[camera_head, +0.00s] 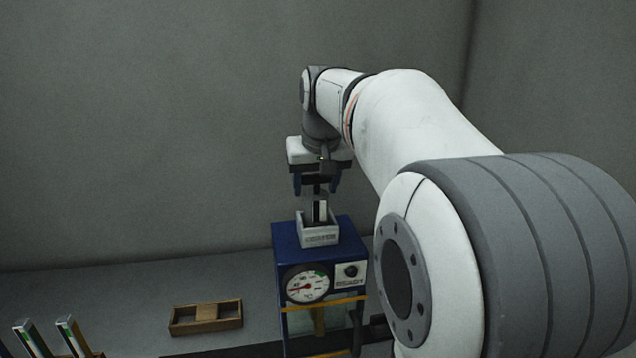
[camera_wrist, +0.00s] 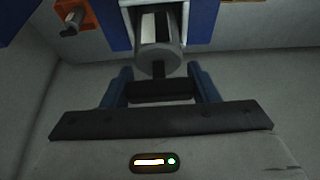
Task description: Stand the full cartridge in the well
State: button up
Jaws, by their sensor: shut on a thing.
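A grey cartridge (camera_head: 320,210) with a white strip stands upright, its lower part behind the front wall of the grey well (camera_head: 319,240) on top of the blue machine. I cannot tell whether its base touches the bottom. My gripper (camera_head: 318,187) points down above the well and is shut on the cartridge's top end. In the wrist view the round end of the cartridge (camera_wrist: 158,57) sits at the fingers of my gripper (camera_wrist: 160,88), with the white strip along its side.
The blue machine (camera_head: 285,241) has a dial gauge (camera_head: 308,284) and a panel on its front. A shallow wooden tray (camera_head: 178,328) lies left of it. Two more cartridges (camera_head: 71,335) with white and green strips lean at the lower left. My arm covers the right side.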

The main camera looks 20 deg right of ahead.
jog(key=o, duration=1.6)
